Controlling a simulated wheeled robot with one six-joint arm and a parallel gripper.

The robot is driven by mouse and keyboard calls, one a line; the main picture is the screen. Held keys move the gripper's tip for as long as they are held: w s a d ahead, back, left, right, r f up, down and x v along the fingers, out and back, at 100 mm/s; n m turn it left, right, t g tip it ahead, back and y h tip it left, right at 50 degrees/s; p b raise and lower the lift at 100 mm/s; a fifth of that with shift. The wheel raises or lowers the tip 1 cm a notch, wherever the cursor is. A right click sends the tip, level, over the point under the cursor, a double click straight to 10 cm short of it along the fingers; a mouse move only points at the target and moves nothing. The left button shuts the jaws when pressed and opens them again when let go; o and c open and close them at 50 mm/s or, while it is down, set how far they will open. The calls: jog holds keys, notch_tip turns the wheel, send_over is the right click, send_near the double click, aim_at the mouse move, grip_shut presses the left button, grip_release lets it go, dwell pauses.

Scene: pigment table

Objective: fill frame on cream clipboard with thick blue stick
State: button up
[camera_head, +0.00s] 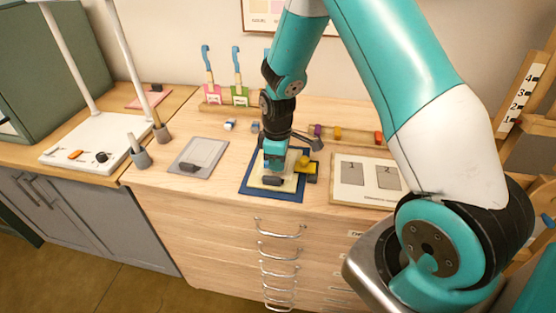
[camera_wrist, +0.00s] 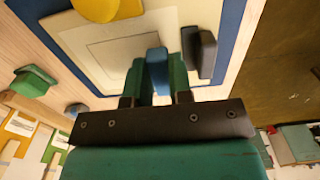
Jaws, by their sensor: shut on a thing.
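The cream clipboard (camera_head: 290,184) lies on a blue mat (camera_head: 253,187) near the front of the wooden cabinet top. In the wrist view, the cream clipboard (camera_wrist: 130,26) shows a thin drawn frame (camera_wrist: 108,43) and a dark clip (camera_wrist: 206,54). My gripper (camera_head: 273,165) is over the clipboard, pointing down. In the wrist view, my gripper (camera_wrist: 158,80) is shut on the thick blue stick (camera_wrist: 157,68), which sits between its green fingers over the frame's edge. I cannot tell whether the stick's tip touches the paper. No fill colour shows inside the visible part of the frame.
A yellow object (camera_head: 308,164) stands at the clipboard's right edge. A grey clipboard (camera_head: 186,166) lies to the left and a numbered board (camera_head: 345,194) to the right. Several coloured sticks, including an orange one (camera_head: 337,134), stand behind.

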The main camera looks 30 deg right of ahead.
jog(key=shift+f+b, duration=0.6)
jog(key=shift+f, duration=0.3)
jog(key=shift+w+d, duration=0.1)
jog(key=shift+w+d+r, duration=0.15)
jog(key=shift+w+d, duration=0.6)
jog(key=shift+w+d+f, duration=0.15)
jog(key=shift+w+d, duration=0.75)
jog(key=shift+d, duration=0.05)
jog(key=shift+w+d+f, duration=0.1)
jog(key=shift+w+d, duration=0.75)
jog(key=shift+d, duration=0.05)
jog(key=shift+r, duration=0.1)
jog(key=shift+s+a+r+p, duration=0.1)
jog(key=shift+s+a+p, duration=0.2)
jog(key=shift+s+a, duration=2.35)
jog(key=shift+a, duration=0.05)
